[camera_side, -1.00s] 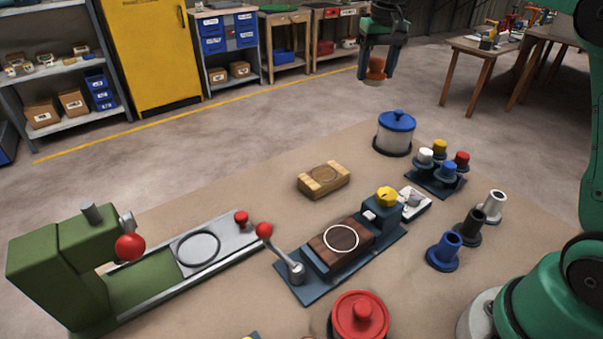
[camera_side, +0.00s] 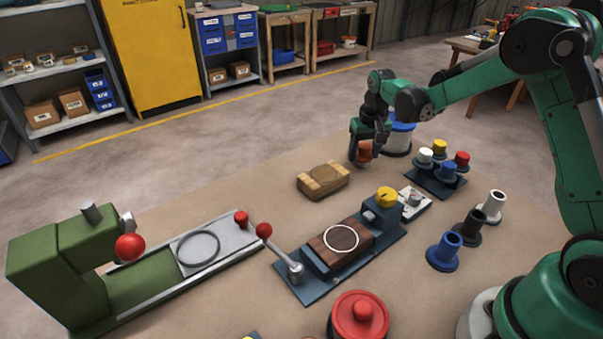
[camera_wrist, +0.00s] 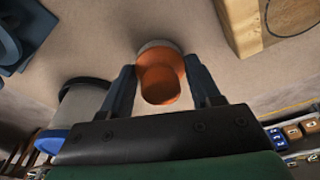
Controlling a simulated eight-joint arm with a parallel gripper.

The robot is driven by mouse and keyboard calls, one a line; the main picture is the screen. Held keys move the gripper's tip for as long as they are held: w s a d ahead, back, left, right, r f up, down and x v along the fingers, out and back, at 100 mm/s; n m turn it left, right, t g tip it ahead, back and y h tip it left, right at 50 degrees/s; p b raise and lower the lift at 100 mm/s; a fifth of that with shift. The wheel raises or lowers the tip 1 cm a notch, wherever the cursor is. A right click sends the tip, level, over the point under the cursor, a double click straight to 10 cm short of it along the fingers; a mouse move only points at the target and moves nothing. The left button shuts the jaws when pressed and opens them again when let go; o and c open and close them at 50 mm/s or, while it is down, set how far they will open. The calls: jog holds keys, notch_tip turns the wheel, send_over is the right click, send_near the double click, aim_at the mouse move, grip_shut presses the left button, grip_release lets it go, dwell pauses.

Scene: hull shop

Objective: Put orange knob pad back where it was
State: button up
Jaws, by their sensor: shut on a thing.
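The orange knob pad (camera_side: 364,151) is upright in my gripper (camera_side: 363,157), low over the bench between the wooden block and the blue-lidded pot. In the wrist view the orange knob pad (camera_wrist: 160,82), with a paler base, sits between the two fingers of my gripper (camera_wrist: 162,90). I cannot tell whether its base touches the bench. The wooden block (camera_side: 323,180) has a round ring mark on its top, and it shows at the top right of the wrist view (camera_wrist: 236,25). No other pad is in my gripper.
The blue-lidded pot (camera_side: 398,147) stands close behind my gripper. A dark tray (camera_side: 447,190) of coloured knobs is to the right. A fixture with a ringed brown block (camera_side: 341,238), a green press (camera_side: 60,265) and a red lidded pot (camera_side: 360,318) stand nearer. Bench left of the wooden block is clear.

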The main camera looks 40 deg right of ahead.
aim_at(366, 160)
jog(key=shift+f, duration=0.6)
jog(key=shift+f, duration=0.1)
jog(key=o, duration=1.2)
jog(key=shift+o, duration=0.2)
notch_tip(366, 160, up, 12)
jog(key=s, duration=0.2)
jog(key=s+a+r+n+t, duration=0.1)
jog(key=s+a+n+t, duration=0.3)
jog(key=s+a, duration=0.8)
jog(key=shift+a+n+t+y, duration=0.2)
jog(key=shift+n+t+y, duration=0.15)
jog(key=shift+t, duration=0.55)
